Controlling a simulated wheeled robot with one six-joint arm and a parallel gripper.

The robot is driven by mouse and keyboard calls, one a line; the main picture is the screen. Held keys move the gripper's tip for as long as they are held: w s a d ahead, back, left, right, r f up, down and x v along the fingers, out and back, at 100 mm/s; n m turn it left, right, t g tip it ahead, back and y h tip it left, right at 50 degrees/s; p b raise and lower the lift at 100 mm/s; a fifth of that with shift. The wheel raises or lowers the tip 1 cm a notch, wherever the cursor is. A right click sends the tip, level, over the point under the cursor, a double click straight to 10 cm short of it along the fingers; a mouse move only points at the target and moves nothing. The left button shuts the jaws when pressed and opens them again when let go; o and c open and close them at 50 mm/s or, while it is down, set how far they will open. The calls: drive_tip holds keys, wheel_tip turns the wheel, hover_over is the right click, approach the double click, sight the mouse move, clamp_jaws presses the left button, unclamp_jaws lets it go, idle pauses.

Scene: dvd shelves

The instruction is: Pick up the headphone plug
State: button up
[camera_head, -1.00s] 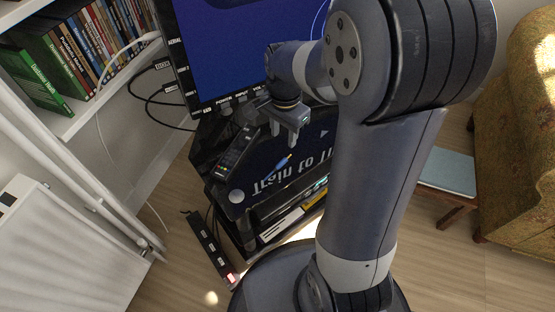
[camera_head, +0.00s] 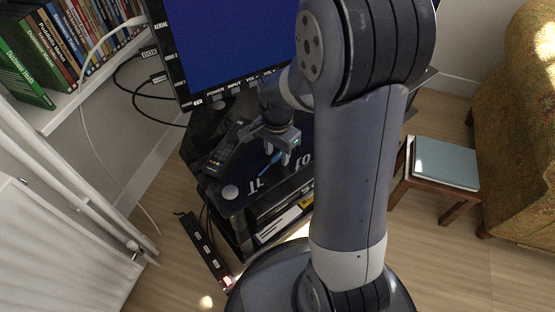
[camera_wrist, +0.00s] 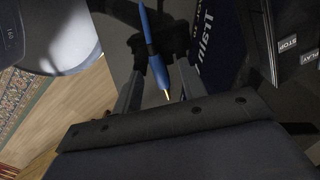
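The headphone plug is slim and blue with a gold tip. In the head view the plug (camera_head: 269,168) shows at the black TV stand's top, just below and left of my gripper (camera_head: 286,156). In the wrist view the plug (camera_wrist: 158,70) lies lengthwise between the two fingers of my gripper (camera_wrist: 160,80), its gold tip pointing toward the palm. The fingers are apart, with gaps on both sides of the plug. I cannot tell how far above or below the fingertips it is. My gripper hides part of the stand top in the head view.
A television (camera_head: 220,50) stands behind my gripper. A black remote (camera_head: 222,155) lies on the stand (camera_head: 205,180) to the left. A DVD shelf (camera_head: 60,112) is at upper left, a power strip (camera_head: 207,250) on the floor, and a stool (camera_head: 445,165) at right.

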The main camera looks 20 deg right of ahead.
clamp_jaws()
idle(0.4)
drive_tip(key=shift+r, duration=0.15)
wheel_tip(320, 180, up, 10)
drive_tip(key=p, duration=0.5)
drive_tip(key=w+f+n, duration=0.1)
drive_tip(key=w+n, duration=0.1)
drive_tip(key=n, duration=0.1)
drive_tip(key=w+f+n, duration=0.1)
drive_tip(key=w+n, duration=0.2)
drive_tip(key=n, duration=0.1)
drive_tip(key=w+f+n, duration=0.1)
drive_tip(key=w+n, duration=0.1)
drive_tip(key=n, duration=0.2)
drive_tip(key=shift+w+d+f+b, duration=0.15)
drive_tip(key=shift+f+b, duration=0.15)
drive_tip(key=shift+f, duration=0.1)
wheel_tip(320, 180, up, 17)
drive_tip(key=p, duration=2.6)
hover_over(277, 156)
drive_tip(key=w, duration=0.6)
drive_tip(key=shift+s+d+r+p, duration=0.2)
drive_tip(key=shift+s+r+p, duration=0.25)
drive_tip(key=shift+r+p, duration=0.5)
